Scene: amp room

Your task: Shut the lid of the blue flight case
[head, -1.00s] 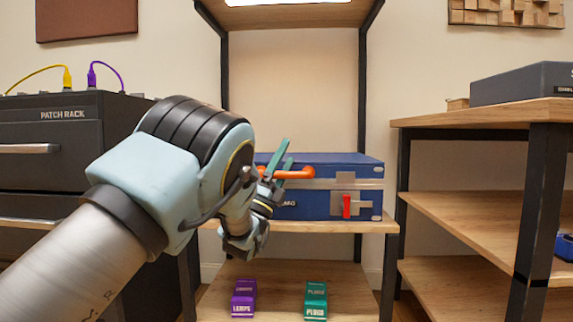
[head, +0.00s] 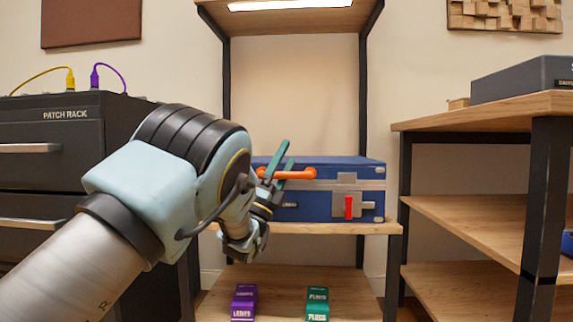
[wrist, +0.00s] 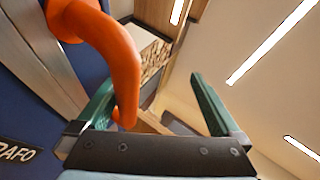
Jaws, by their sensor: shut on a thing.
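The blue flight case (head: 325,206) stands on the middle board of the shelf unit. Its blue lid (head: 345,163) looks down and level on the body, with metal trim along the seam; I cannot tell whether a thin gap remains. An orange handle (head: 298,173) sticks out at the lid's front, and a red latch (head: 349,207) is on the front right. My gripper (head: 287,151) is at the handle's left part, its teal fingers pointing up. In the wrist view the orange handle (wrist: 118,60) lies against the left finger. My arm hides the case's left end.
A purple box (head: 244,302) and a green box (head: 317,303) sit on the lower board. The black patch rack (head: 50,160) stands at left, a wooden table (head: 480,112) at right. The upper shelf board (head: 290,17) is above the case, with free room between.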

